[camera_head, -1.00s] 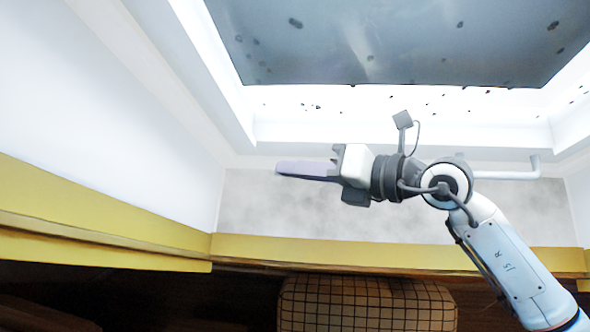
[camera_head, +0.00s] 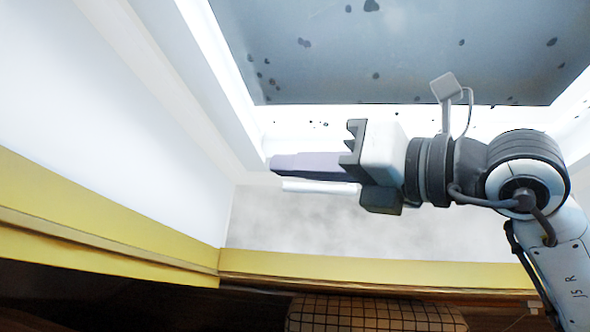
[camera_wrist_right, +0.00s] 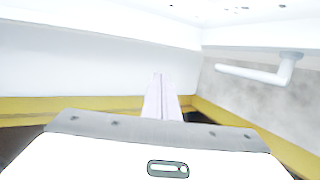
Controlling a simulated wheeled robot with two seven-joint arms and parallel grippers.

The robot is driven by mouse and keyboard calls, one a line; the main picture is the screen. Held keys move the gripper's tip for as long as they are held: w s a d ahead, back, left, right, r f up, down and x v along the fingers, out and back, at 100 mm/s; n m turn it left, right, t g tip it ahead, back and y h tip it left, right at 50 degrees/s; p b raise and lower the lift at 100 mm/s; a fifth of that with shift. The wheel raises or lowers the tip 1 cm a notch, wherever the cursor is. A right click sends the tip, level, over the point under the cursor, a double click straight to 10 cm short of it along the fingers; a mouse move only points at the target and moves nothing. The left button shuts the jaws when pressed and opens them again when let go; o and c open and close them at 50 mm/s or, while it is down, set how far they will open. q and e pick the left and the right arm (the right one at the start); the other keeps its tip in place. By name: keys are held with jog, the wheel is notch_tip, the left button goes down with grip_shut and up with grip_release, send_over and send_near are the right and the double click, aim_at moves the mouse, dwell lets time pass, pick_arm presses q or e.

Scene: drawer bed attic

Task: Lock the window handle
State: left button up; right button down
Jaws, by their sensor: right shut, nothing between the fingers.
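The window handle is a long white bar; its left end (camera_head: 315,187) shows just below my right gripper's fingers in the head view, and the rest is hidden behind my arm. In the right wrist view the handle (camera_wrist_right: 250,72) lies to the right of the fingers, with its bent end and mount at the right. My right gripper (camera_head: 274,163) is shut and empty, its pale lilac fingers pointing left, nearly parallel to the bar. The fingers (camera_wrist_right: 158,80) look apart from the handle in the wrist view. My left gripper is not in view.
The grey window pane (camera_head: 400,55) in its white frame stands above the gripper. A grey wall patch (camera_head: 300,222) and a yellow ledge (camera_head: 330,266) lie below. A white slanted wall (camera_head: 110,95) is at the left. A checked cushion (camera_head: 375,315) sits at the bottom.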

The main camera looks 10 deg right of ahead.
jog(key=s+a+f+m+g+y, duration=0.1)
jog(key=s+a+f+g+y, duration=0.1)
jog(key=a+f+g+y, duration=0.3)
jog(key=s+a+f+m+y, duration=0.1)
jog(key=s+f+y, duration=0.15)
jog(key=f, duration=0.35)
jog(key=w+d+f+m+t+h, duration=0.1)
jog(key=d+f+m+t+h, duration=0.3)
jog(key=f+m, duration=0.65)
jog(key=w+d+f+m+t+h, duration=0.25)
jog(key=d+f+m+h, duration=0.25)
jog(key=f+m, duration=0.5)
jog(key=w+d+f+m+t+h, duration=0.1)
jog(key=d+f+m+t+h, duration=0.35)
jog(key=f+m, duration=0.55)
jog(key=s+f+m+g+h, duration=0.1)
jog(key=s+f+g, duration=0.4)
jog(key=s+f, duration=0.6)
jog(key=s+d+f+m+g+h, duration=0.1)
jog(key=s+f+g, duration=0.4)
jog(key=s+f, duration=0.6)
notch_tip(320, 180, down, 7)
jog(key=shift+s+d+r+m+h, duration=0.15)
jog(key=shift+d+m+h, duration=0.1)
jog(key=shift+m+h, duration=0.8)
